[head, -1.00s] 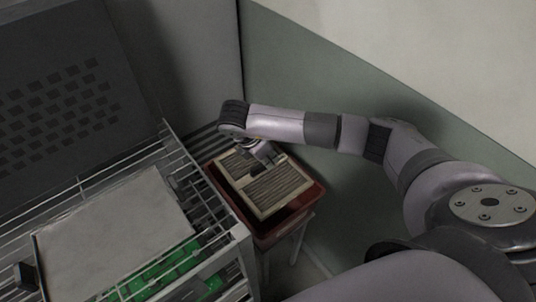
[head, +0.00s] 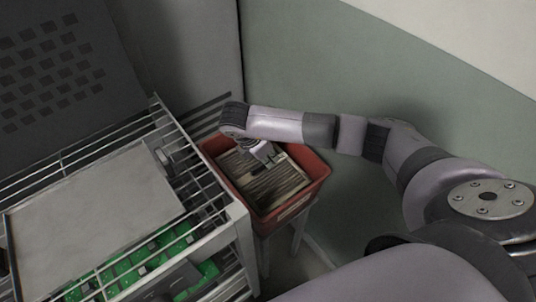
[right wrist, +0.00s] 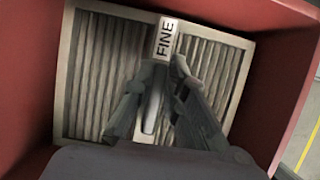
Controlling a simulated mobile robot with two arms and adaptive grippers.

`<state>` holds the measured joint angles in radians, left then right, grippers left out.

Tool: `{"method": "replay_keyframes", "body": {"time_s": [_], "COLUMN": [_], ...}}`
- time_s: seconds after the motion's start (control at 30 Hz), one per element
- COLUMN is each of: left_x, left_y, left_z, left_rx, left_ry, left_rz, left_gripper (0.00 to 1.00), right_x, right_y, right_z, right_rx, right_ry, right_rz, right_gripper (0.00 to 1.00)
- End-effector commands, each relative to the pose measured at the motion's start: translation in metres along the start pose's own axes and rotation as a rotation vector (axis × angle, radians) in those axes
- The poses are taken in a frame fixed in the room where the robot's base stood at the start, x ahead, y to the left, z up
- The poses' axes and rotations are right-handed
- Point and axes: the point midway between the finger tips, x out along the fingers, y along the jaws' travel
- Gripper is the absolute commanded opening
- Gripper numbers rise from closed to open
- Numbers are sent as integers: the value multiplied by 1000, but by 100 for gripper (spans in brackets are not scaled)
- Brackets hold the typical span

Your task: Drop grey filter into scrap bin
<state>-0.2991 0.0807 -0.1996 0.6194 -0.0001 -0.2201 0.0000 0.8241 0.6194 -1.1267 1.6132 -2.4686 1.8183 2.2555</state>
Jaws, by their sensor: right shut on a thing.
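The grey filter (head: 268,184) is a pleated panel with a pale frame. It lies inside the walls of the red scrap bin (head: 312,167) in the head view. The right wrist view shows the filter (right wrist: 95,80) closely, with a "FINE" label on its middle bar and the red bin wall (right wrist: 20,75) around it. My right gripper (head: 266,158) is over the filter's middle, shut on its central bar; its fingers (right wrist: 165,110) straddle the bar. Whether the filter touches the bin floor is hidden. My left gripper is not in view.
A wire rack (head: 190,150) stands left of the bin, with a flat grey panel (head: 90,205) and green circuit boards (head: 130,270) in it. The bin rests on a stand (head: 299,232). A wall is close behind and to the right.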

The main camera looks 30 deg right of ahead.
Motion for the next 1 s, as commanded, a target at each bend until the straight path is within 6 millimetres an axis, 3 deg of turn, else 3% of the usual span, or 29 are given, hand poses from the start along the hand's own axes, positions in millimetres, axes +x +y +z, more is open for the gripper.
{"method": "replay_keyframes", "body": {"time_s": [0.1,0.43,0.47,0.8,1.0], "left_x": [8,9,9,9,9], "left_y": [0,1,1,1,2], "left_z": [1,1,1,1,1], "left_rx": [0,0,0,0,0], "left_ry": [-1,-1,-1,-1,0], "left_rz": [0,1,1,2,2], "left_gripper": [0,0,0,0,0], "right_x": [9,10,10,10,10], "right_y": [0,0,0,0,0], "right_z": [-4,-4,-4,-4,-4], "right_rx": [0,0,0,0,0], "right_ry": [0,0,0,0,-1], "right_rz": [0,0,0,0,0], "right_gripper": [0,0,13,36,36]}}
